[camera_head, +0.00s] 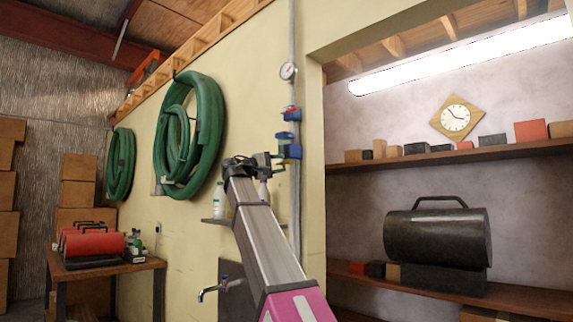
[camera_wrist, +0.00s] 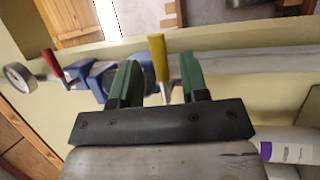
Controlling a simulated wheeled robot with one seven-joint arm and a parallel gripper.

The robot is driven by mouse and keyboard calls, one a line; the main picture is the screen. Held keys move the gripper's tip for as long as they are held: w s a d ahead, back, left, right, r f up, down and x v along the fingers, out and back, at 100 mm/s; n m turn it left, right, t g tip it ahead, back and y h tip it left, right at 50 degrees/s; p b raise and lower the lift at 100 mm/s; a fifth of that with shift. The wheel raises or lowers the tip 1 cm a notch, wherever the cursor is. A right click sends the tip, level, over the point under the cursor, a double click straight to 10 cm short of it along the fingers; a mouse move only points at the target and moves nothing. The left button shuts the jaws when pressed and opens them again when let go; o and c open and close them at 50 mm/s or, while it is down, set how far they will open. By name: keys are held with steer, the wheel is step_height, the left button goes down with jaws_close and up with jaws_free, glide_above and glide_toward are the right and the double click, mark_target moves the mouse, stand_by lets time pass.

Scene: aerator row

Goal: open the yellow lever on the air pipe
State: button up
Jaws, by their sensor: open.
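The yellow lever (camera_wrist: 158,58) shows in the wrist view, standing across the grey air pipe (camera_wrist: 240,68). The pipe runs upright on the wall in the head view (camera_head: 293,215). My gripper (camera_wrist: 160,80) is open and empty, with one green finger on each side of the lever and a visible gap to both. Blue valve bodies (camera_wrist: 100,80) sit on the pipe, left of the lever in the wrist view.
A red lever (camera_wrist: 52,63) and a gauge (camera_wrist: 19,77) are farther along the pipe. A white bottle (camera_wrist: 291,148) is close at lower right in the wrist view. Green hoses (camera_head: 190,135) hang on the wall to the left. A small shelf (camera_head: 216,221) is below.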

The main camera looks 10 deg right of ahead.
mark_target(285, 163)
steer(key=shift+x, duration=1.5)
jaws_close()
